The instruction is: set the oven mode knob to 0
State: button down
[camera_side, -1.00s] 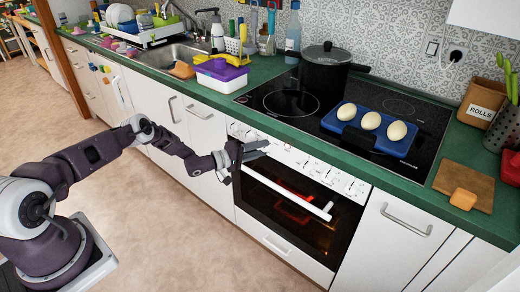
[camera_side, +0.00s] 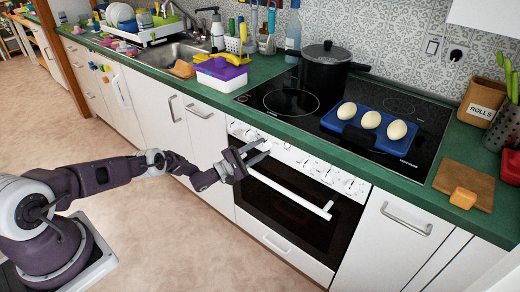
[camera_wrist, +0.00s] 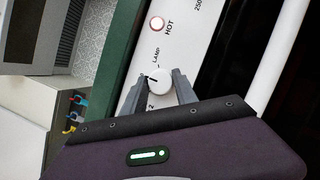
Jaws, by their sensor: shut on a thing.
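The oven (camera_side: 300,205) is below the hob, with its door shut and its window dark. Its white control panel (camera_side: 330,175) carries a row of knobs. My gripper (camera_side: 262,149) is at the panel's left part. In the wrist view, my gripper (camera_wrist: 158,81) is shut on a round white knob (camera_wrist: 160,83), one finger on each side. The knob's dark pointer mark is toward its left edge in that picture. The print "LAMP" and a "2" show beside the knob; I see no readable 0. In the side view the gripped knob is largely hidden by the fingers.
A pinkish-lit "HOT" lamp (camera_wrist: 157,23) is farther along the panel. The oven handle (camera_side: 292,195) runs just below my gripper. A black pot (camera_side: 325,68) and a blue tray (camera_side: 355,138) with eggs stand on the hob. The floor in front is clear.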

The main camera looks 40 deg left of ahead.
jog(key=shift+a+n, duration=0.1)
jog(key=shift+n, duration=0.3)
jog(key=c, duration=1)
grip_release()
jog(key=shift+o, duration=0.2)
jog(key=shift+s, duration=0.1)
jog(key=v, duration=0.7)
